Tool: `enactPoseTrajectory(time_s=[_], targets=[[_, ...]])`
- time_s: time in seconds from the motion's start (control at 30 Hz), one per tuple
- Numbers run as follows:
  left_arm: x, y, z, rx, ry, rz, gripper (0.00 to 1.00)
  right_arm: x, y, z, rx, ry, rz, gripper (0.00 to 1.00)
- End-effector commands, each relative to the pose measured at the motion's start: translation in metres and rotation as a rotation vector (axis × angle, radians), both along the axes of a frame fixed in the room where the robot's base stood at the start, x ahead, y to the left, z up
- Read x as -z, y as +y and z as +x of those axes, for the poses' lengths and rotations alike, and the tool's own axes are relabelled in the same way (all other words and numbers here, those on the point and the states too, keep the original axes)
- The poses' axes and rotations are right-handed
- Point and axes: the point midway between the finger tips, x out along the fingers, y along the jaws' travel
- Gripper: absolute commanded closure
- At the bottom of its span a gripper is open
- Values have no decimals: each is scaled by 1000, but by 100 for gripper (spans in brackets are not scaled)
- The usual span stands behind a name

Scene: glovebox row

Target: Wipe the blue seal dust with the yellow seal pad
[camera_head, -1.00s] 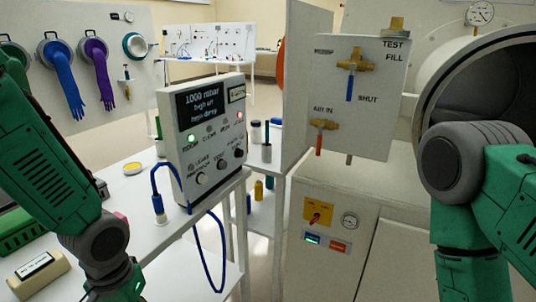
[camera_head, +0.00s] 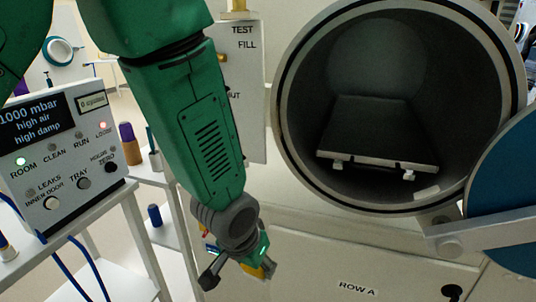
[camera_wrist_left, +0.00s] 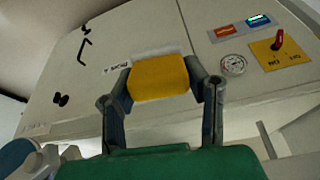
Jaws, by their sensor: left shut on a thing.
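My left gripper (camera_head: 240,268) hangs low in front of the white cabinet in the head view. It is shut on the yellow seal pad (camera_wrist_left: 158,80), which sits between both fingers in the left wrist view, with a pale strip along its far edge. Only a small yellow part of the pad (camera_head: 269,267) shows in the head view. The pad appears apart from the cabinet front. I cannot make out any blue seal dust. The round chamber opening (camera_head: 284,130) stands open, up and right of my left gripper. My right gripper is out of view.
A sliding tray (camera_head: 375,125) lies inside the chamber. The round blue-faced door (camera_head: 508,190) is swung open at the right. The control box (camera_head: 60,150) with its blue cable stands at the left. A gauge (camera_wrist_left: 232,64) and red switch (camera_wrist_left: 277,40) sit on the cabinet front.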

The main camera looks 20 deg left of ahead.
Motion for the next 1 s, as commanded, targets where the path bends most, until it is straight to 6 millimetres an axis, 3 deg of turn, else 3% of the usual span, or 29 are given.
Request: enactPoseTrajectory(time_s=[0.3, 0.5, 0.63, 0.8, 1.0], targets=[[-49, -38, 42, 111, -368, -93, 82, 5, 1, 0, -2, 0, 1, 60], [-93, -48, 65, 127, -641, -163, 82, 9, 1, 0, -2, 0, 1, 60], [-133, -38, 78, 84, -869, -200, 82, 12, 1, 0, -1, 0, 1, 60], [-181, -9, 82, -28, -1095, -176, 82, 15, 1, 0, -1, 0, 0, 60], [-206, 12, 79, -112, -1201, -130, 82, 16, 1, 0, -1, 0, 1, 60]])
